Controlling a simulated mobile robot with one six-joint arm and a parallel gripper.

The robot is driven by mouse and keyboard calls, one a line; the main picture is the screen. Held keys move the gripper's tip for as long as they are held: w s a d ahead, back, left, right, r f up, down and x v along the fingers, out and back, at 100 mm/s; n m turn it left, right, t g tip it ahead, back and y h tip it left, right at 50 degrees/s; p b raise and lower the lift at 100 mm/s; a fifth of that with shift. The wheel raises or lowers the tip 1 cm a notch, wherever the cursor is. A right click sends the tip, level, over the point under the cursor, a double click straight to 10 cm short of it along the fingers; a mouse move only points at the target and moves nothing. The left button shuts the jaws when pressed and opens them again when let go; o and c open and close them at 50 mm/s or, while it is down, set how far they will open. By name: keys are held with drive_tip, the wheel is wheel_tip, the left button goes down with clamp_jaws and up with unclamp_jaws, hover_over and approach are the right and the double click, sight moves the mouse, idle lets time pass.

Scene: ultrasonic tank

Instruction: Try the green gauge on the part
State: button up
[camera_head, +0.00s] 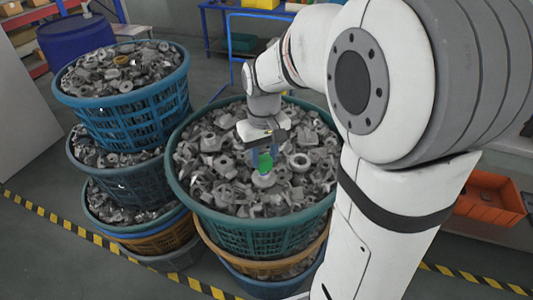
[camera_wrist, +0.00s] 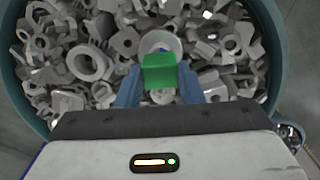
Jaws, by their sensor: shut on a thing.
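My gripper (camera_head: 262,150) is shut on the green gauge (camera_head: 265,163), which hangs below the fingers over the large teal basket (camera_head: 255,241). In the wrist view the green gauge (camera_wrist: 160,72) sits between the two blue-grey fingers. A round grey part with a hole (camera_wrist: 159,43) lies right beyond the gauge in the wrist view; its near side is partly hidden by the gauge. In the head view a light grey round part (camera_head: 263,179) shows just under the gauge. I cannot tell whether the gauge touches it.
The teal basket is heaped with loose grey metal parts. A stack of part-filled baskets (camera_head: 130,105) stands to the left, with a blue drum (camera_head: 75,40) behind. A blue table (camera_head: 240,12) is at the back, and an orange bin (camera_head: 490,200) is at the right.

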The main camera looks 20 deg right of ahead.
drive_tip(key=shift+f+b, duration=0.45)
drive_tip(key=shift+f, duration=0.2)
drive_tip(key=shift+r, duration=0.15)
idle(1.1)
drive_tip(key=shift+r+p, duration=1.8)
drive_tip(key=shift+r, duration=0.45)
wheel_tip(320, 180, up, 4)
drive_tip(key=p, duration=0.3)
